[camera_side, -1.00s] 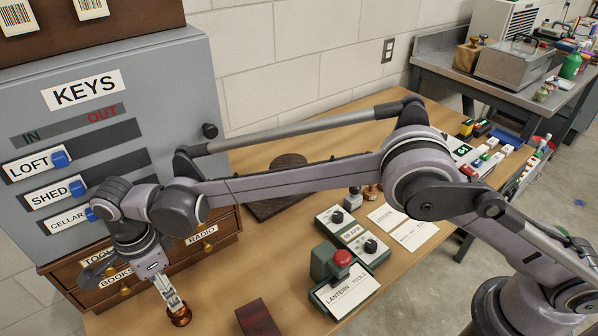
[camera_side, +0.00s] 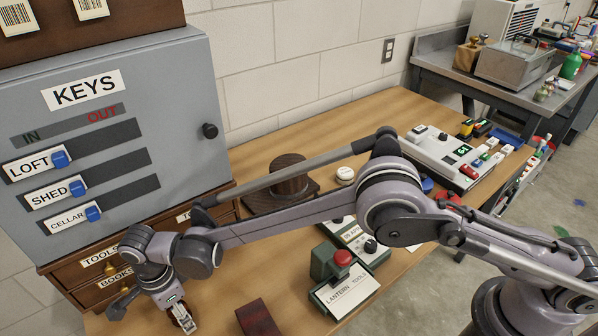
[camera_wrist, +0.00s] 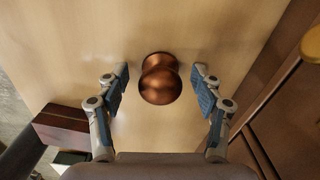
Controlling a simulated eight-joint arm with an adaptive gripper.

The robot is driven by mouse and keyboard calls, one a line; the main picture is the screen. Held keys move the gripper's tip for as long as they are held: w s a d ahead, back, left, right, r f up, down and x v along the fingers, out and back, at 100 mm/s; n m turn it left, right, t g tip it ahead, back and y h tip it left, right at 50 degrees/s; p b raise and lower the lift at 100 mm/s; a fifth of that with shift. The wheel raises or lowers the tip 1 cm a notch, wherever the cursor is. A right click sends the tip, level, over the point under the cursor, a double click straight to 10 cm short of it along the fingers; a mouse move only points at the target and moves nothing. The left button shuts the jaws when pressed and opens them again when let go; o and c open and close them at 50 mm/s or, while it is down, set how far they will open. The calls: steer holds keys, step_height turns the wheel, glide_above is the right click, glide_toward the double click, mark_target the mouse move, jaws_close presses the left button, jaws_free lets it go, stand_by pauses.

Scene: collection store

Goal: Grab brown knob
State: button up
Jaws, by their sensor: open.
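The brown knob (camera_wrist: 159,80) is a shiny copper-brown round knob on the pale wooden table top, in the middle of the wrist view. My gripper (camera_wrist: 160,83) is open, with one blue-padded finger on each side of the knob. Gaps show between both pads and the knob, so they look apart from it. In the side view my gripper (camera_side: 188,326) is low at the bottom edge, in front of the drawers. The knob cannot be made out clearly there, as my gripper is in front of it.
A dark red block (camera_side: 257,318) lies right of my gripper; it also shows in the wrist view (camera_wrist: 62,124). Drawers with brass knobs (camera_wrist: 312,44) stand close on the other side. A grey KEYS cabinet (camera_side: 185,75) rises above them. A green LANTERN TOOLS box (camera_side: 322,262) is farther right.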

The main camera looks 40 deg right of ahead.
steer(key=c, duration=1.4)
